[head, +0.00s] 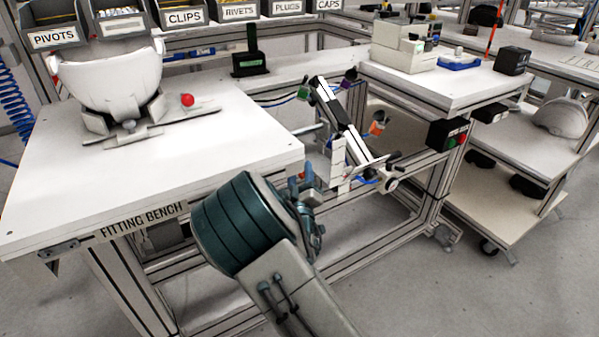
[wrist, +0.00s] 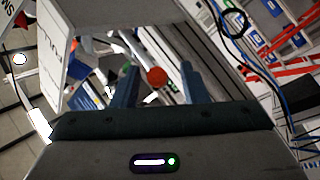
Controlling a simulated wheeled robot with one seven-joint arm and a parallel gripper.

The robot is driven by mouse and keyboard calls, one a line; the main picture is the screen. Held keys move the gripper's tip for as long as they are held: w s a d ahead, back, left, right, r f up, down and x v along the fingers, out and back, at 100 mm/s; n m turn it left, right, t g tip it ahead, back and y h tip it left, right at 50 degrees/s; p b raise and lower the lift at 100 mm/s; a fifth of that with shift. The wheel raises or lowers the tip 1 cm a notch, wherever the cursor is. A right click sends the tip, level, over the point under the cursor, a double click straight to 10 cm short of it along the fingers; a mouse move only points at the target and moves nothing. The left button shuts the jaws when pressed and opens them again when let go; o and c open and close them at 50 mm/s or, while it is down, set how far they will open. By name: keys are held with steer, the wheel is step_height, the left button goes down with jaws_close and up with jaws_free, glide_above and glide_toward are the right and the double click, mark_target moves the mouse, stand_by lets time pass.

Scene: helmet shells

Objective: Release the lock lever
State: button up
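A red ball knob (head: 187,100) stands on the fitting bench, at a flat grey lever-like bar (head: 192,114) beside the base of a white helmet shell (head: 110,82). My gripper (head: 302,180) is off the right front corner of the bench, well apart from the knob. In the wrist view its two blue fingers (wrist: 160,68) are spread with a gap between them and hold nothing. A round red thing (wrist: 157,77) shows between the fingers in that view; I cannot tell whether it is the same knob.
The fitting bench (head: 150,180) has a clear top between the shell and its front edge. A rack with hanging tools (head: 340,115) stands just behind my gripper. A control box with red and green buttons (head: 447,135) is at the right. Labelled bins (head: 185,17) line the back.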

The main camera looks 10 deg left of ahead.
steer(key=v, duration=1.2)
steer(key=shift+s, duration=0.4)
